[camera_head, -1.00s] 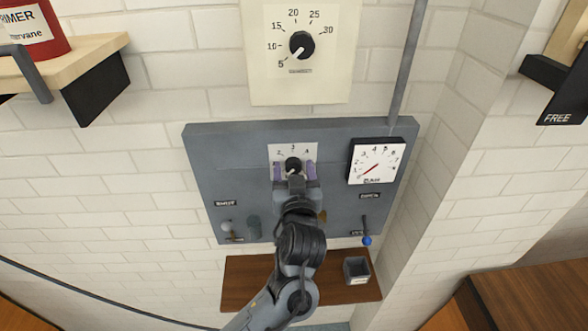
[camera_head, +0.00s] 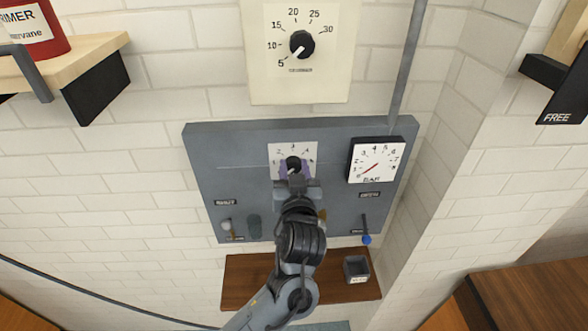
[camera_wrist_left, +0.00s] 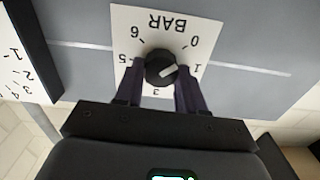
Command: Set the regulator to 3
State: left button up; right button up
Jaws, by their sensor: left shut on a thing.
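The regulator is a round black knob (camera_head: 293,164) on a white dial plate (camera_head: 278,152) on the grey panel. In the left wrist view the knob (camera_wrist_left: 161,67) appears upside down, with its white pointer line directed towards the 1 mark. The dial reads BAR there, and the 3 is partly visible near the fingers. My left gripper (camera_head: 294,172) is shut on the knob, its purple fingers (camera_wrist_left: 160,85) on either side of it. The fingers hide part of the dial. My right gripper is not in view.
A pressure gauge (camera_head: 376,162) sits right of the dial, its red needle at the low end. A blue-tipped lever (camera_head: 366,239) is lower right on the panel. A separate dial plate (camera_head: 300,85) is above. A small grey box (camera_head: 356,268) stands on the shelf below.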

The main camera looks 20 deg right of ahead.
pick_arm(q)
jog(key=m+p, duration=0.1)
jog(key=m, duration=0.2)
jog(key=m+p, duration=0.1)
jog(key=m, duration=0.3)
jog(key=shift+d+p, duration=0.1)
jog(key=shift+p, duration=0.3)
jog(key=m+p, duration=0.1)
jog(key=m, duration=0.2)
jog(key=shift+m+p, duration=0.4)
jog(key=m+p, duration=0.2)
jog(key=m, duration=0.2)
jog(key=shift+m, duration=0.3)
jog(key=m+p, duration=0.4)
jog(key=m, duration=0.2)
jog(key=shift+f, duration=0.15)
jog(key=m+p, duration=0.2)
jog(key=m, duration=0.2)
jog(key=shift+f+m, duration=0.15)
jog(key=shift+m, duration=0.25)
jog(key=o, duration=1)
